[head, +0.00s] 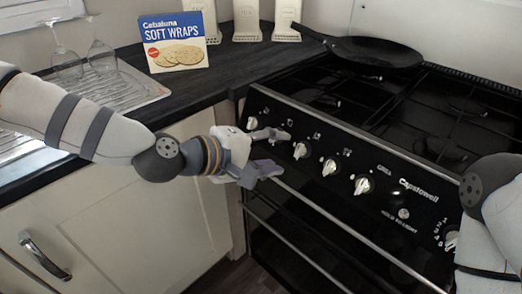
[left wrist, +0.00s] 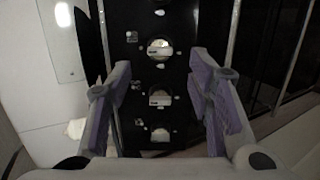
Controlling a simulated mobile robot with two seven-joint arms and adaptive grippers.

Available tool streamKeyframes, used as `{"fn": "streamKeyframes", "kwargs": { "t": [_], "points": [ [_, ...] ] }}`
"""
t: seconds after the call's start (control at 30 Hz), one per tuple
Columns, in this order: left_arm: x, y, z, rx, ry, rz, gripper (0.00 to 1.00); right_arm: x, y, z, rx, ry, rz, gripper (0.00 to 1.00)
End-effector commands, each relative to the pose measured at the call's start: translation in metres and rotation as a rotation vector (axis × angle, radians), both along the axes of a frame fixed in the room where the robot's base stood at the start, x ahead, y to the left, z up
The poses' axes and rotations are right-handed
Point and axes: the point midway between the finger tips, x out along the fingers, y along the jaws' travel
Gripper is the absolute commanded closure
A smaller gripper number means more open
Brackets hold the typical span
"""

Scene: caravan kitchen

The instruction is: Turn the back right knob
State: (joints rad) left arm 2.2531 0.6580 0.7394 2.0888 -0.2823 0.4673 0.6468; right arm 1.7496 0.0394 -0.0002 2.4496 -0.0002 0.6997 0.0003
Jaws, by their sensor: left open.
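The black cooker's front panel (head: 345,150) carries a row of silver-white knobs: a leftmost knob (head: 252,123), then knobs further right (head: 300,150), (head: 330,168) and (head: 363,185). The small marks by them are too small to read, so I cannot tell which is the back right one. My left gripper (head: 277,152) is open in front of the panel's left part. In the left wrist view, its fingers (left wrist: 168,88) stand either side of the knob row, with one knob (left wrist: 160,98) between them; no contact is clear. My right arm shows at the right edge; its gripper is out of view.
A black pan (head: 375,52) sits on the hob's back left. An oven handle rail (head: 340,222) runs below the knobs. A soft wraps box (head: 176,42), white canisters (head: 247,20) and upturned glasses (head: 66,58) stand on the worktop at left.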

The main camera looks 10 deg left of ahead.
Motion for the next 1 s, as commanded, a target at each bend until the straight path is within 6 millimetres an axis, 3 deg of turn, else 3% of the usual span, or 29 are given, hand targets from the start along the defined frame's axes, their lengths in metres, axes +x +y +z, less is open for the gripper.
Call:
{"fn": "streamKeyframes", "kwargs": {
  "t": [0.1,0.3,0.77,0.87,0.97,1.0],
  "points": [
    [-0.018,0.02,0.013,-0.002,-0.002,0.004,0.53,0.0,0.0,0.0,0.0,0.0,0.0,0.6],
    [-0.036,0.036,0.023,-0.002,0.0,0.002,0.53,0.0,0.0,0.0,0.0,0.0,0.0,0.6],
    [-0.039,0.037,0.021,0.004,0.005,-0.001,0.53,0.0,0.0,0.0,0.0,0.0,0.0,0.6],
    [-0.056,0.033,-0.012,0.065,0.058,-0.032,0.53,0.001,0.0,0.001,0.0,-0.003,0.0,0.6],
    [-0.103,0.033,-0.083,0.212,0.174,-0.111,0.53,0.003,0.0,0.003,0.001,-0.01,0.0,0.6],
    [-0.13,0.037,-0.115,0.284,0.23,-0.157,0.53,0.004,0.0,0.004,0.0,-0.013,0.0,0.6]
  ]
}}
